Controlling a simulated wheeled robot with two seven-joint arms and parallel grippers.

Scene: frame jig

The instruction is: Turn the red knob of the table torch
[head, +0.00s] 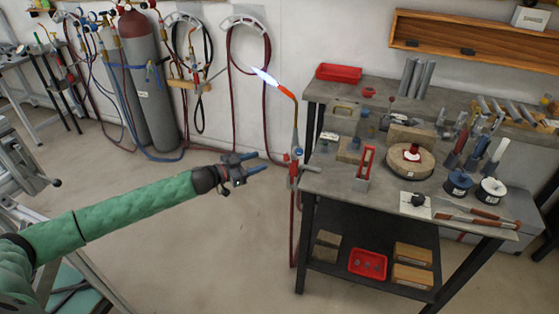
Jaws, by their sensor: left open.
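The table torch (295,128) stands upright at the left edge of the workbench, with a bent copper-coloured neck and a blue-white flame (265,77) at its tip, pointing up and left. Small red and blue parts show on its lower body; the red knob (286,157) seems to be the one on the left side, but it is very small here. My left gripper (260,162) is open and empty, just left of the torch body. Its fingers point right toward the knob, with a small gap between. My right gripper is out of view.
The workbench (325,182) holds a red-handled holder (365,168), a round brick-like disc (411,162), blue and white pots and several tools. Red hose hangs below the torch. Gas cylinders (150,90) stand at the back left. The floor left of the bench is clear.

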